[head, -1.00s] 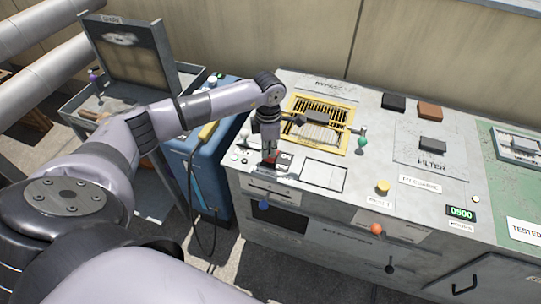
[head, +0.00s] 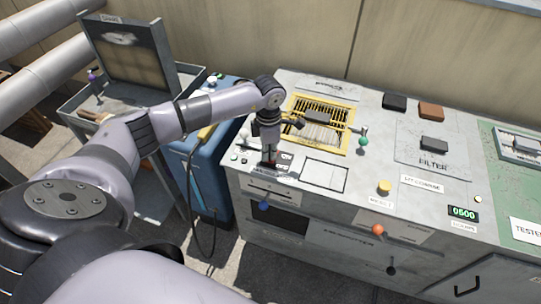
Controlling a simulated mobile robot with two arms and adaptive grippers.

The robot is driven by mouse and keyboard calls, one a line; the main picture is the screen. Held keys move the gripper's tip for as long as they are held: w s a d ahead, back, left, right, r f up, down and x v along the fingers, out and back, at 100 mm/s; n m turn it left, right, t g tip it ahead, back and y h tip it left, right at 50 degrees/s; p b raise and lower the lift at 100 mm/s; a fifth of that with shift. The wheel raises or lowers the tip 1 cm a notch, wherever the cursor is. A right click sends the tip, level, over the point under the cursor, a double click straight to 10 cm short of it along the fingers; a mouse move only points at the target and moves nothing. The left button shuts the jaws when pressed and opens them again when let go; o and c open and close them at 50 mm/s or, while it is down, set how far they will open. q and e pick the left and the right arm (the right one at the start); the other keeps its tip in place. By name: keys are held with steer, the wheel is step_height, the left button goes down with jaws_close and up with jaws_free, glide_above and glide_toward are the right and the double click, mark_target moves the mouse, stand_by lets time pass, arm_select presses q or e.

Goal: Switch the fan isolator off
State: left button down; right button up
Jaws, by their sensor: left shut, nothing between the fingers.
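My left gripper (head: 268,161) is shut and empty. It points down at the left end of the grey bench top, with its fingertips at a small switch panel (head: 285,167). A bit of red shows at the fingertips, apparently part of a switch there. The gripper hides most of it, so I cannot tell its position, whether I touch it, or whether it is the fan isolator. Small pale marks show just right of the fingers. My right gripper is not in view.
A yellow-framed grille (head: 318,122) with a dark block lies behind the gripper. A green knob (head: 362,142), yellow button (head: 384,187), orange knob (head: 377,230) and blue knob (head: 264,206) are on the bench. A blue cabinet (head: 215,185) and a cart (head: 150,97) stand left.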

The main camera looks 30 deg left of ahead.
arm_select(q)
steer(key=shift+f, duration=0.2)
steer(key=shift+r+p, duration=2.2)
steer(key=shift+r, duration=1.4)
steer(key=shift+d+f, duration=0.1)
